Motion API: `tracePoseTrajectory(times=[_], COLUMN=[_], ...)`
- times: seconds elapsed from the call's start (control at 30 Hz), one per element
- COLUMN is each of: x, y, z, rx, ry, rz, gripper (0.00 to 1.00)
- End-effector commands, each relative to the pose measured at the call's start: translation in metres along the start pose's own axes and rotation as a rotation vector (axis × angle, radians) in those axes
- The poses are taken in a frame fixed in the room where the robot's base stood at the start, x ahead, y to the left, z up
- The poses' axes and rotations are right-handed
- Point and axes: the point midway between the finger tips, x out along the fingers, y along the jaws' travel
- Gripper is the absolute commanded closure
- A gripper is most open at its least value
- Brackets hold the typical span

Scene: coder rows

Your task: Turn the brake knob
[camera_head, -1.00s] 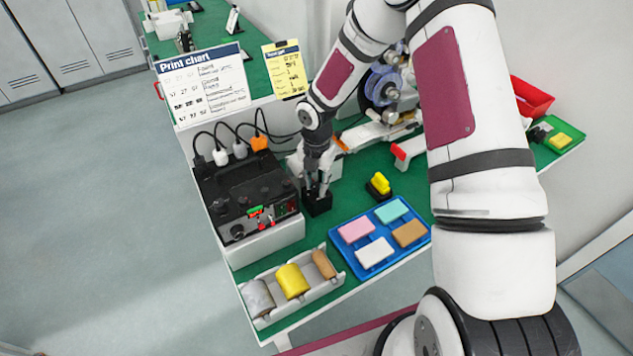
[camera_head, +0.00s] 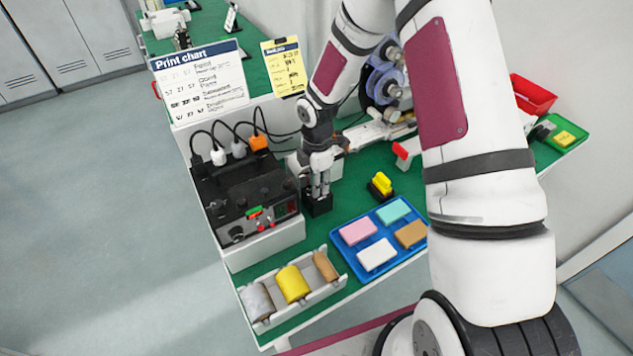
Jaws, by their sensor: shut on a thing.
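My gripper (camera_head: 319,190) points down at a small black box (camera_head: 318,207) on the green bench, just right of the black control box. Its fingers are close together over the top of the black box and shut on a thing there. The fingers hide what they hold, so I cannot make out the brake knob itself.
A blue tray (camera_head: 352,265) with several coloured blocks lies to the right. A white rack (camera_head: 335,284) of rolls stands in front. A yellow-topped black piece (camera_head: 380,186) stands right of my gripper. The print chart (camera_head: 200,82) and white and orange plugs are behind.

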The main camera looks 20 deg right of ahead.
Motion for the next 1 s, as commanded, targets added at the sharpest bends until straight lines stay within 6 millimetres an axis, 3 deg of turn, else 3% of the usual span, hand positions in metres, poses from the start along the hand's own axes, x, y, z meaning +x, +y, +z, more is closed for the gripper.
tracePoseTrajectory(times=[1.0], x=[0.0002], y=[0.0006], z=[-0.0004], rx=[0.963], ry=[0.0], rz=[0.001], gripper=[1.0])
